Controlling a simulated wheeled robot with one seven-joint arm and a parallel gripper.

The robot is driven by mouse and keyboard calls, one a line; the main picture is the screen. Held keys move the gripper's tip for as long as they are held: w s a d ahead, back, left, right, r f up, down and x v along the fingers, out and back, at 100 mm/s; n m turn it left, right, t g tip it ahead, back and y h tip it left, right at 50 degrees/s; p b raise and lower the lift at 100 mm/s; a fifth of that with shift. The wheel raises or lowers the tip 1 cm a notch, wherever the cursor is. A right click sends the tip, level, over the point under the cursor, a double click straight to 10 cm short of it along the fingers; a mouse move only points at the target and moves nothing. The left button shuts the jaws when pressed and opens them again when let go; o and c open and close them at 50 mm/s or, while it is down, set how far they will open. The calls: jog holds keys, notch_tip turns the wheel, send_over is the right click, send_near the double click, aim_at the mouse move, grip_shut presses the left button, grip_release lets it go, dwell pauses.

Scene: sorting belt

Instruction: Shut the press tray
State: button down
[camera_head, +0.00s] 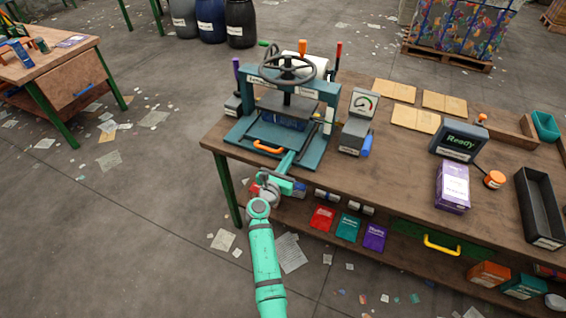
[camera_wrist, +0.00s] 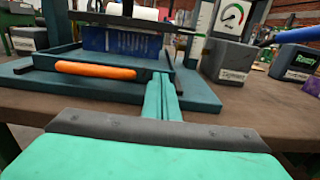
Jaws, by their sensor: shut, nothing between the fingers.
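The press (camera_head: 286,95) is a teal frame with a dark handwheel on top, standing at the left end of the workbench. Its tray, with an orange handle (camera_head: 268,147), sits low at the front, and a blue block (camera_head: 284,121) lies in it under the platen. The handle also shows in the wrist view (camera_wrist: 95,70), with the blue block (camera_wrist: 122,40) behind it. My gripper (camera_head: 290,155) is shut and empty. In the wrist view its closed fingertips (camera_wrist: 161,76) are at the tray's front, just right of the handle; I cannot tell whether they touch.
A gauge box (camera_head: 358,121) stands right of the press. Farther right are a display reading "Ready" (camera_head: 459,141), a purple box (camera_head: 452,187) and a black bin (camera_head: 540,208). Tall coloured levers (camera_head: 337,56) rise around the press. The bench is clear between gauge box and purple box.

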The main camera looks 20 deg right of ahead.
jog(key=shift+w+d+r, duration=0.25)
jog(key=shift+r, duration=0.05)
jog(key=shift+a+f, duration=0.1)
jog(key=shift+s+a+f, duration=0.1)
jog(key=shift+s+a, duration=0.05)
jog(key=shift+a, duration=0.2)
jog(key=v, duration=1.4)
jog(key=shift+s+d, duration=0.15)
jog(key=shift+d, duration=0.1)
jog(key=shift+f, duration=0.15)
